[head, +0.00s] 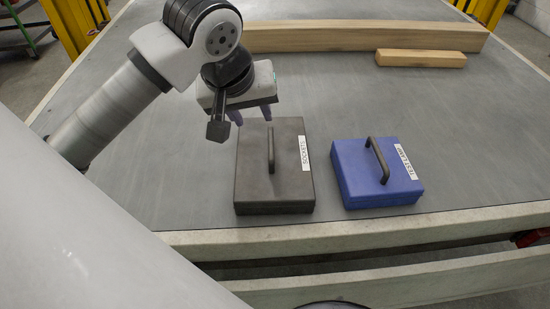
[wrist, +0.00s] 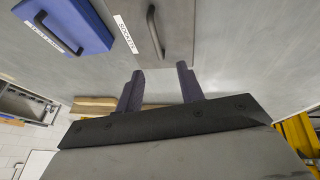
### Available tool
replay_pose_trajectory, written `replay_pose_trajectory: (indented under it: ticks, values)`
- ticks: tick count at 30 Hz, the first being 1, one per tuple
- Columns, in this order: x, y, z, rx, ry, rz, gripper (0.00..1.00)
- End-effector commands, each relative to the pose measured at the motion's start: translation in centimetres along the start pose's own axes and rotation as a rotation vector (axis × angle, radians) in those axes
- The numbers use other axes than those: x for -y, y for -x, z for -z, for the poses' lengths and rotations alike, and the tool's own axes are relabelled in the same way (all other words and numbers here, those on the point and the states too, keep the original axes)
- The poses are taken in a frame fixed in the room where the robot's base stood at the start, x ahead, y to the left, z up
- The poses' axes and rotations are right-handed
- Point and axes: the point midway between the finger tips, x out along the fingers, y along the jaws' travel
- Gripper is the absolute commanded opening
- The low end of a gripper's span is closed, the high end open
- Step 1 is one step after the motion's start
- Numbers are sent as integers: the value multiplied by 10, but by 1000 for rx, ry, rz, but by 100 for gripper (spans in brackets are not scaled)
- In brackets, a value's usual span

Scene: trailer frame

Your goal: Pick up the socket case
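The socket case (head: 285,188) is a dark grey flat box with a black handle on its lid and a white "SOCKETS" label along its right edge. It lies flat near the front edge of the grey deck. My gripper (head: 252,115) is behind the case's back edge in the head view, above the deck. In the wrist view the case (wrist: 171,40) is at the top, with its handle (wrist: 153,30) beyond the fingers. My gripper (wrist: 160,78) is open there, its two purple fingers apart with nothing between them. In the head view the fingers are partly hidden.
A blue case (head: 378,185) with a black handle and white label lies right of the socket case, with a narrow gap. A long wooden beam (head: 360,37) and a shorter block (head: 420,59) lie at the back. The deck's front rail (head: 340,231) is just before the cases.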

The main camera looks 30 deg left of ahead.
Motion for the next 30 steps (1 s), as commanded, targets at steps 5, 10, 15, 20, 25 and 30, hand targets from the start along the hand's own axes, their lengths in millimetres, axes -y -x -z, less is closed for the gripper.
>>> replay_pose_trajectory:
  ticks: [5, 10, 15, 20, 25, 30]
  values:
    - [-1, -35, -1, 4, -3, -1, 38]
    - [-2, -64, -1, 3, -2, -3, 38]
    - [-2, -78, 0, 1, -3, -4, 38]
    - [-5, -93, 0, 3, -3, -5, 38]
    - [-8, -119, 1, 3, -1, -7, 38]
    - [-8, -130, 1, 0, -2, -5, 38]
